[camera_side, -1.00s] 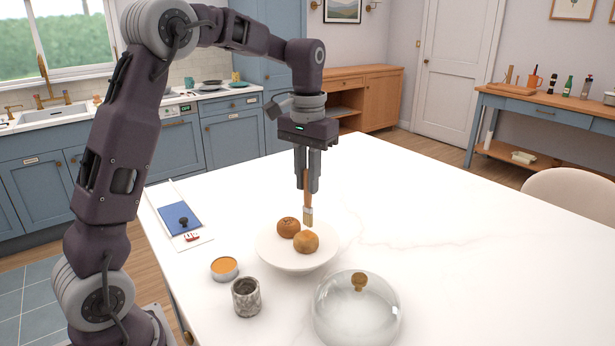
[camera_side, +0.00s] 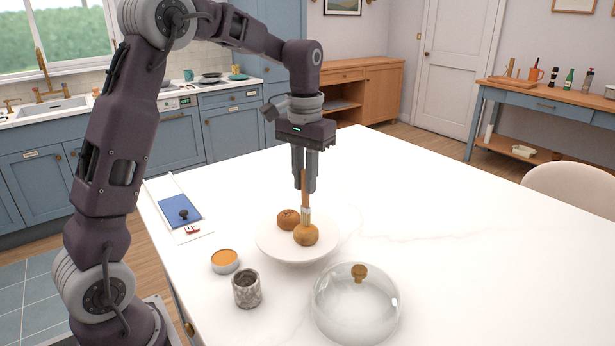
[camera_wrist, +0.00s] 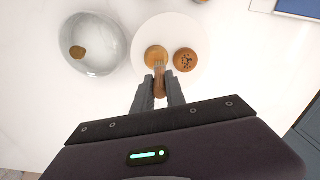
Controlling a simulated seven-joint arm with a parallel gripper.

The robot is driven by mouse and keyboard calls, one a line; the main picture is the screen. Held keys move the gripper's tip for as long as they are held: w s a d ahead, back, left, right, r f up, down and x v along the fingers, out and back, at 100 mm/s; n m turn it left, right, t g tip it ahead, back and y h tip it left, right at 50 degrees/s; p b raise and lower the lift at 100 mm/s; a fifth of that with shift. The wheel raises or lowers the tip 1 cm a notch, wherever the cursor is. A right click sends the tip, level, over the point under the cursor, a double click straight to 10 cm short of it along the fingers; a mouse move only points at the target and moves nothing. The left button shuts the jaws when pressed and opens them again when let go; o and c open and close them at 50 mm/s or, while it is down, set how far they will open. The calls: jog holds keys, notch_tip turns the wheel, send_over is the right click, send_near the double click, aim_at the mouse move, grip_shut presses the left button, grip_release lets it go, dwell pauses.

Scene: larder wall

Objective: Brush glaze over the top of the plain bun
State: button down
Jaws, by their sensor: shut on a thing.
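My gripper (camera_side: 305,190) is shut on the wooden handle of a brush (camera_side: 305,199), which points down. The brush's bristle end is at the plain bun (camera_side: 306,236), at its top as seen from the side. The plain bun and a second bun (camera_side: 288,219) sit on a white plate (camera_side: 270,243). In the wrist view the brush (camera_wrist: 160,80) lies over the lower part of the plain bun (camera_wrist: 154,54), and the second bun (camera_wrist: 185,61) shows dark specks on top. A round tin of orange glaze (camera_side: 225,260) stands left of the plate.
A grey mottled cup (camera_side: 246,289) stands in front of the plate. A clear glass dome (camera_side: 356,308) with a wooden knob is at the front right. A white board with a blue pad (camera_side: 180,212) lies at the left. The right of the table is clear.

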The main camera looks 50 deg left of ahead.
jog(key=shift+w, duration=0.3)
jog(key=shift+d, duration=0.9)
dwell(3.0)
